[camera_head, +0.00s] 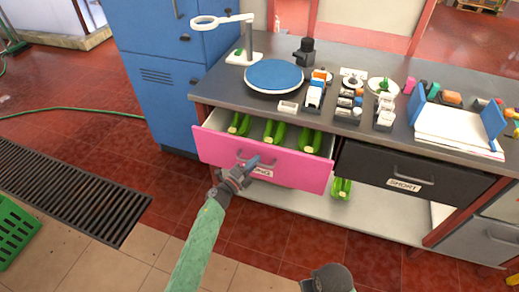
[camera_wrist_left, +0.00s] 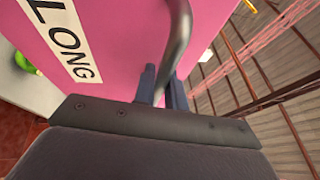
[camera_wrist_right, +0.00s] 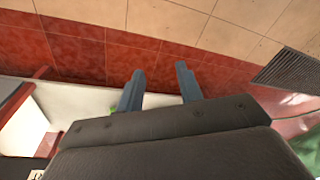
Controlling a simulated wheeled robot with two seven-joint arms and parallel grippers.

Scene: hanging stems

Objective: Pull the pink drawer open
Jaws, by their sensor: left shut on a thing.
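The pink drawer (camera_head: 290,166) stands pulled out from under the grey worktop, with several green stems (camera_head: 275,132) lying inside it. Its front bears a white label, which reads LONG in the left wrist view (camera_wrist_left: 62,38). My left gripper (camera_head: 253,162) is at the drawer front, shut on the dark curved handle (camera_wrist_left: 178,45). In the left wrist view the handle passes between the two fingers (camera_wrist_left: 163,88). My right gripper (camera_wrist_right: 158,88) is open and empty, with floor tiles and a pale shelf beyond its fingers. In the head view only part of my right arm shows at the bottom.
A black drawer (camera_head: 410,174) labelled SHORT is closed to the right. A blue cabinet (camera_head: 165,75) stands to the left. The worktop holds a blue disc (camera_head: 274,76), a magnifier lamp (camera_head: 222,21) and small items. More stems (camera_head: 342,188) lie on the lower shelf. The floor before the drawer is clear.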

